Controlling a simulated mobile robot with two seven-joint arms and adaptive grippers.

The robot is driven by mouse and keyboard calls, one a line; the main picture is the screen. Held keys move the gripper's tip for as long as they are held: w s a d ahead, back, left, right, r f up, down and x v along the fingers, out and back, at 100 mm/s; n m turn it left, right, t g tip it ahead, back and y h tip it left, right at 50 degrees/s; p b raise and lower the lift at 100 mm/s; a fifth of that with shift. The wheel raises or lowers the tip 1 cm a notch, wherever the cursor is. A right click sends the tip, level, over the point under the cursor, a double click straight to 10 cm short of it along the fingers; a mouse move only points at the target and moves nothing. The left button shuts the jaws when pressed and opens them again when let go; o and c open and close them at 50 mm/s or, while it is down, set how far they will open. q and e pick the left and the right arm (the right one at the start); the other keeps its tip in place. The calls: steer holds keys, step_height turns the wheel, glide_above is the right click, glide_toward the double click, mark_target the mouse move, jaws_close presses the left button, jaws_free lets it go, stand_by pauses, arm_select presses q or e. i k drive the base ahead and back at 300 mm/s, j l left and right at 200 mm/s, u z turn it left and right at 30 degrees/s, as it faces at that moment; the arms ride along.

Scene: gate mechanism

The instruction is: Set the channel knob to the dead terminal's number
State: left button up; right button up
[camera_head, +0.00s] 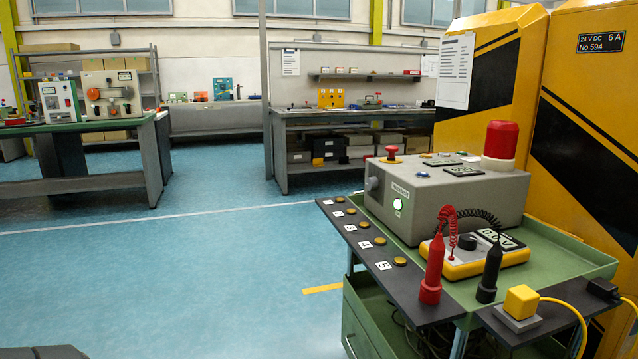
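A grey control box (445,195) stands on the green cart at the right. A dark round knob (372,184) sits on its left side; I cannot read its setting, or tell if it is the channel knob. A lit white-green lamp (398,204) is beside it. Several brass terminals (380,241) with number labels run along a black strip; 5 is the nearest clearly legible label. A yellow meter (475,252) with a black dial lies in front of the box. A red probe (432,265) and a black probe (490,272) stand upright before it. Neither gripper is in view.
The box carries a red beacon (500,140) and a red mushroom button (391,152). A yellow block (521,302) with a cable sits at the cart's near corner. Yellow-black cabinets (590,110) stand behind. The blue floor (200,270) left of the cart is clear.

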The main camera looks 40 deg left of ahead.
mark_target(372, 182)
steer(key=j+u, duration=0.1)
steer(key=u, duration=0.25)
steer(key=i+j+u, duration=0.1)
steer(key=u, duration=0.2)
steer(key=j+u, duration=0.1)
steer(key=u, duration=0.25)
steer(key=k, duration=0.05)
